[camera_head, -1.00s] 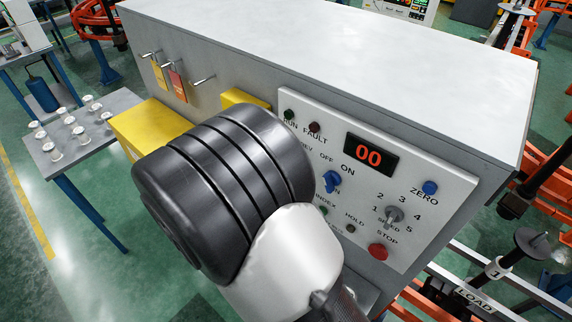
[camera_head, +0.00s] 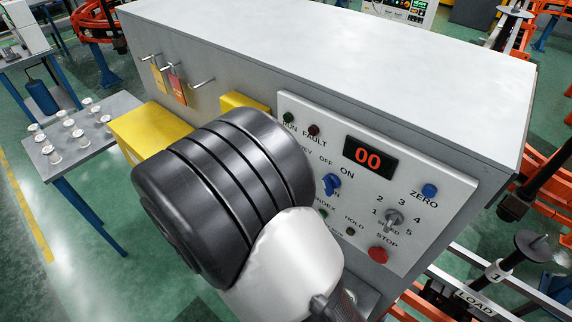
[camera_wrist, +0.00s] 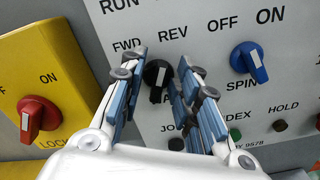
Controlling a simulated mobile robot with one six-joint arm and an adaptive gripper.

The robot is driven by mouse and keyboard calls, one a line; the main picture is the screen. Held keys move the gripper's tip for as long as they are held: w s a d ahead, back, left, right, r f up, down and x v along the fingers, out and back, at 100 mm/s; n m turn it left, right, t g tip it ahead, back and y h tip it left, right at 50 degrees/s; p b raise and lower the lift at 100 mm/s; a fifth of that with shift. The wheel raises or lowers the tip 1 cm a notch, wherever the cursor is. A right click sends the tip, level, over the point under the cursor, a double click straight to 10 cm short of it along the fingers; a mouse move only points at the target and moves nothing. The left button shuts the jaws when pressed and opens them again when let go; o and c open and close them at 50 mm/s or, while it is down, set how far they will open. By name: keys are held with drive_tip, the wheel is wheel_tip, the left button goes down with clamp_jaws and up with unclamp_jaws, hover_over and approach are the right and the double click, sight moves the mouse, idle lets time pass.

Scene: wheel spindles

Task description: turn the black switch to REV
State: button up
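The black switch (camera_wrist: 157,76) is a round knob on the white panel, under the FWD and REV labels. In the wrist view it shows between the two blue-padded fingers of my gripper (camera_wrist: 161,64). The fingers are apart, one on each side of the knob; I see a gap at its sides and cannot tell any contact. A pale mark shows on the knob, but its exact pointing direction is unclear. In the head view my arm hides the black switch and my fingers. The REV label (camera_wrist: 173,31) is just above the knob.
A blue switch (camera_wrist: 249,62) with OFF and ON labels sits right of the black one. A yellow box with a red switch (camera_wrist: 38,117) is at left. Below are small buttons, including a green one (camera_wrist: 234,139). The panel (camera_head: 455,195) also holds a red display (camera_head: 368,159).

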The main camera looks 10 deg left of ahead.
drive_tip(key=v, duration=1.2)
idle(0.3)
